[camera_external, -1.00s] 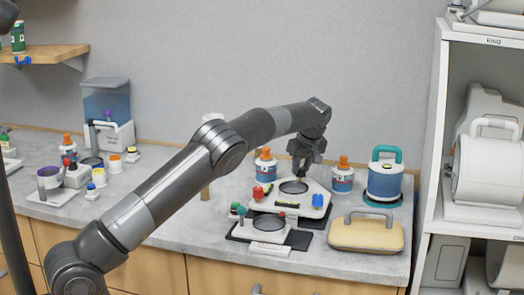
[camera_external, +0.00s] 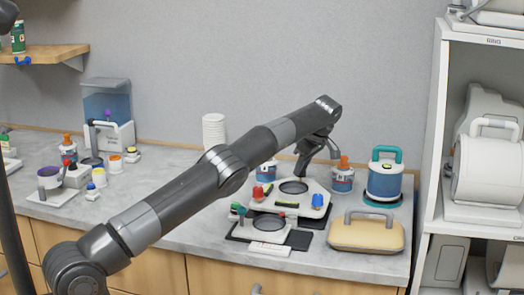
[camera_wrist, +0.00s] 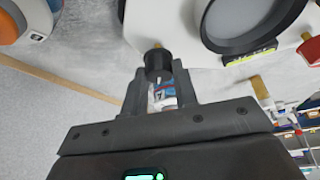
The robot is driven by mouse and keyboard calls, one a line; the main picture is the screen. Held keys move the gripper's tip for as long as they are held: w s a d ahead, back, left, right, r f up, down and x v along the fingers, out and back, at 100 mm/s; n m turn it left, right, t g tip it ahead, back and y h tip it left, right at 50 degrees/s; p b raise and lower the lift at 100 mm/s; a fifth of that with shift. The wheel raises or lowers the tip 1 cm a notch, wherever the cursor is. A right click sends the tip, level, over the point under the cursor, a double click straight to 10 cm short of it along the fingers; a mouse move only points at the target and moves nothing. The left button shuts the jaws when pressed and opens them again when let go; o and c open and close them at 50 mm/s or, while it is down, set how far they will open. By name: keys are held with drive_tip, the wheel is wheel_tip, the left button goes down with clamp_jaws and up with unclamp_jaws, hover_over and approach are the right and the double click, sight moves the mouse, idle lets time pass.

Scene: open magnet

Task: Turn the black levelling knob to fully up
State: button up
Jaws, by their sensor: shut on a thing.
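The black levelling knob (camera_wrist: 158,64) shows in the wrist view on a short brass stem at the edge of the white device plate (camera_wrist: 180,25). My gripper (camera_wrist: 163,88) is shut on the knob, with a dark finger on each side. In the external view my gripper (camera_external: 303,172) is tilted at the back edge of the white device (camera_external: 277,208), and the knob is hidden there. The plate has a black ring (camera_external: 293,187), a red knob (camera_external: 257,192) at left and a blue knob (camera_external: 318,200) at right. A small yellow-green level vial (camera_wrist: 250,56) sits beside the ring.
An orange-capped bottle (camera_external: 343,178) and a blue jar with a teal handle (camera_external: 385,178) stand to the right. A beige handled case (camera_external: 366,235) lies in front of them. A smaller ringed unit (camera_external: 268,233) stands in front of the device. White stacked cups (camera_external: 214,130) stand at the back.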

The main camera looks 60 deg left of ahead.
drive_tip(key=shift+f, duration=0.1)
idle(0.3)
drive_tip(key=o, duration=1)
drive_tip(key=shift+m, duration=0.3)
drive_tip(key=m+t, duration=0.2)
drive_tip(key=m, duration=0.2)
drive_tip(key=shift+s, duration=0.15)
drive_tip(key=m+t, duration=0.1)
drive_tip(key=m, duration=0.2)
drive_tip(key=m+t, duration=0.1)
drive_tip(key=m, duration=0.1)
drive_tip(key=shift+s+a+m, duration=0.1)
drive_tip(key=shift+m, duration=0.3)
drive_tip(key=v, duration=1.1)
drive_tip(key=shift+s+d+r+m+t+h, duration=0.25)
drive_tip(key=shift+s+d+r+m+h, duration=0.4)
drive_tip(key=shift+s+d+r, duration=1.65)
drive_tip(key=shift+s+d+r+m+t+h, duration=0.35)
drive_tip(key=shift+s+d+r+m, duration=0.55)
drive_tip(key=shift+s, duration=2.8)
drive_tip(key=shift+s+d+r+m+t+h, duration=0.2)
drive_tip(key=shift+s+d+r+m+h, duration=0.5)
drive_tip(key=shift+s+d+r, duration=1.6)
drive_tip(key=shift+s+a+f, duration=0.65)
drive_tip(key=shift+a+f, duration=0.05)
drive_tip(key=shift+a, duration=0.1)
